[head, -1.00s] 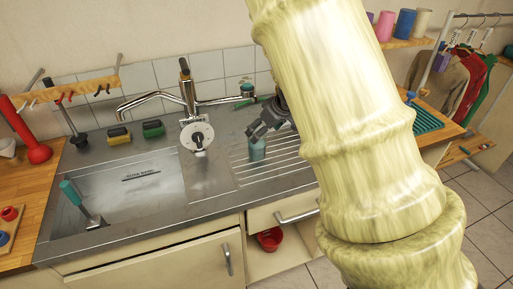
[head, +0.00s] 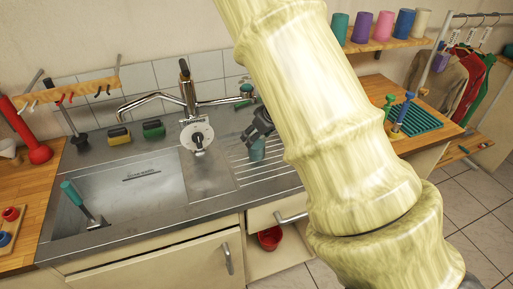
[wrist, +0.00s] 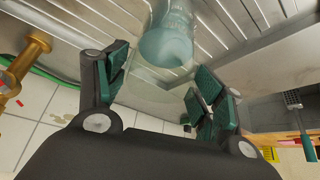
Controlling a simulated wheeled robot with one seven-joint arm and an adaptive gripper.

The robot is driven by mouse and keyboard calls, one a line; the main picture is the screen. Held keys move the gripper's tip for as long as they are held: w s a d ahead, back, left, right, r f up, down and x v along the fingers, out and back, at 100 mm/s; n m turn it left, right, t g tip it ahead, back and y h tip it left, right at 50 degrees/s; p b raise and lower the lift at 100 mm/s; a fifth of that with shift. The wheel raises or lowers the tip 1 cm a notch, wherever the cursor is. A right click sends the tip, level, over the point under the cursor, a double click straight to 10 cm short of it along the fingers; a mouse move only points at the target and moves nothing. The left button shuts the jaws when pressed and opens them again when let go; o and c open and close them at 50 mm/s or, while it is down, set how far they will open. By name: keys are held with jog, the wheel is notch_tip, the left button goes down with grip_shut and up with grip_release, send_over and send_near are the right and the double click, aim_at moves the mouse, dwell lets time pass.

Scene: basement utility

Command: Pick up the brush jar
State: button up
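The brush jar (head: 257,150), a small translucent teal-blue jar, stands on the ribbed drainboard right of the tap. In the wrist view the jar (wrist: 168,38) is at the top centre, ahead of the fingers and apart from them. My gripper (head: 254,138) is just above and behind the jar in the head view, partly overlapping its top. In the wrist view my gripper (wrist: 158,82) is open, its green-padded fingers spread wide with nothing between them. Any brushes in the jar cannot be made out.
A steel sink (head: 140,185) with a teal-handled brush (head: 80,203) lies left. The chrome tap (head: 188,95) and a round white fitting (head: 197,137) stand left of the jar. Sponges (head: 153,128) sit behind the sink. A teal rack (head: 415,118) is at right.

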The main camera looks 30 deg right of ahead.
grip_shut()
jog(key=shift+r, duration=0.1)
